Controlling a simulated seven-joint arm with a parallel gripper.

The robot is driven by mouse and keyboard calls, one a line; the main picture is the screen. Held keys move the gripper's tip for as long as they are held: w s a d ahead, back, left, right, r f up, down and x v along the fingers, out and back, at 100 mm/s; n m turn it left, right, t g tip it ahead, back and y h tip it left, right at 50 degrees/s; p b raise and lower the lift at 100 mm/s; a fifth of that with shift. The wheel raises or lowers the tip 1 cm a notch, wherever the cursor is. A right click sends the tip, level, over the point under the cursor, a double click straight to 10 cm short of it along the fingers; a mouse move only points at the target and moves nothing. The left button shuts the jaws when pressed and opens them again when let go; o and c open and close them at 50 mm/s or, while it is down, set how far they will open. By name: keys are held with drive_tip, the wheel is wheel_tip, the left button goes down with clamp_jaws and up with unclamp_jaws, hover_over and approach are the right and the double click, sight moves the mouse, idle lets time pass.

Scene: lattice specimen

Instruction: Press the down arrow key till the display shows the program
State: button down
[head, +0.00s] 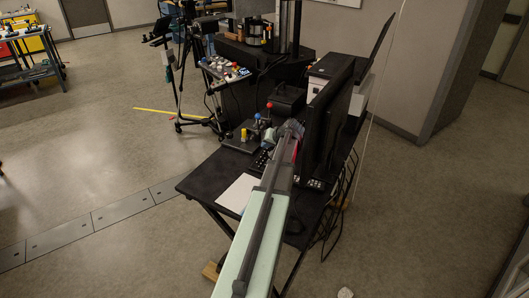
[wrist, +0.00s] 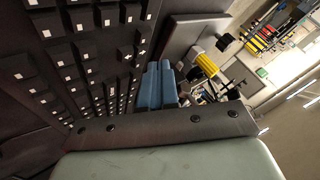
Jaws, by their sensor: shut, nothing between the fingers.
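The keyboard (wrist: 70,55) fills the left of the wrist view, with black keys bearing small white marks. In the head view, part of the keyboard (head: 261,161) shows on the black desk beside my arm. The display, a black monitor (head: 326,120), stands on the desk nearly edge-on, so its screen content is hidden.
The black desk (head: 205,182) holds a white sheet (head: 238,193) and a dark base with coloured knobs left of my arm. A black box (head: 287,99) sits behind. A tripod (head: 186,75) stands behind the desk. Cables hang at its right. Open floor lies to the left.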

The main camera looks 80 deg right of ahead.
drive_tip(key=shift+r, duration=0.1)
wheel_tip(320, 180, up, 5)
drive_tip(key=shift+f, duration=0.1)
idle(0.6)
idle(1.1)
